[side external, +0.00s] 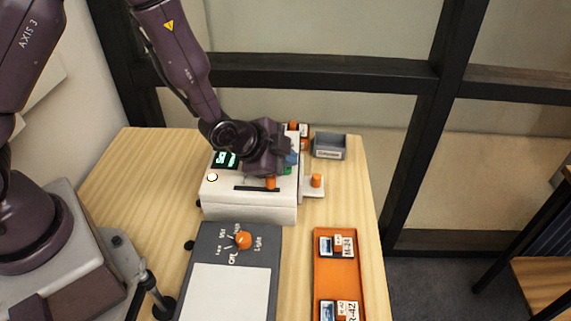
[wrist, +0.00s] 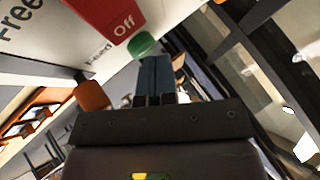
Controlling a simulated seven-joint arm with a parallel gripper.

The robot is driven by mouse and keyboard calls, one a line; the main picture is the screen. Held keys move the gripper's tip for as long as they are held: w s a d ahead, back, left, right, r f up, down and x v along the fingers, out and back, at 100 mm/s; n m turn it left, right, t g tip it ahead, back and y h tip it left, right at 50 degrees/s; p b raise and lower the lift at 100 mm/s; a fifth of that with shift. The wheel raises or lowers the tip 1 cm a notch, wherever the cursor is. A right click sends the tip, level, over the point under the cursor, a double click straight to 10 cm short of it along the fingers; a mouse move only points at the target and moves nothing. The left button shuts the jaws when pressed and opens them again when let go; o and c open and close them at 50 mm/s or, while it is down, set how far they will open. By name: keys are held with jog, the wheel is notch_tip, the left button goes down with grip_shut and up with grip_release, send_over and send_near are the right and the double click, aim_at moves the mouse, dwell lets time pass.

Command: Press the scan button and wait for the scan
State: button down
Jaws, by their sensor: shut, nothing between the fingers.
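The white scanner (side external: 248,208) stands on the wooden table, with a small dark display (side external: 225,159) showing green text that begins "Sca". A green button (side external: 287,170) is on its right part, half hidden by my gripper (side external: 291,160). In the wrist view the green button (wrist: 143,44) is just beyond the tips of my shut, empty blue fingers (wrist: 154,62). I cannot tell whether they touch it. A red part marked "Off" (wrist: 112,18) is beside the button, near a "Feed" label (wrist: 99,54). A round white light (side external: 211,177) is at the scanner's left.
Orange knobs are on the scanner's front (side external: 270,184) and right side (side external: 316,181). A grey labelled bin (side external: 328,147) stands behind right. In front are a dark light panel (side external: 208,245) with an orange dial (side external: 243,240) and an orange tray (side external: 336,279) holding labelled cards.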

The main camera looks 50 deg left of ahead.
aim_at(286, 170)
jog(key=shift+r, duration=0.85)
jog(key=shift+r, duration=2.5)
dwell(3.8)
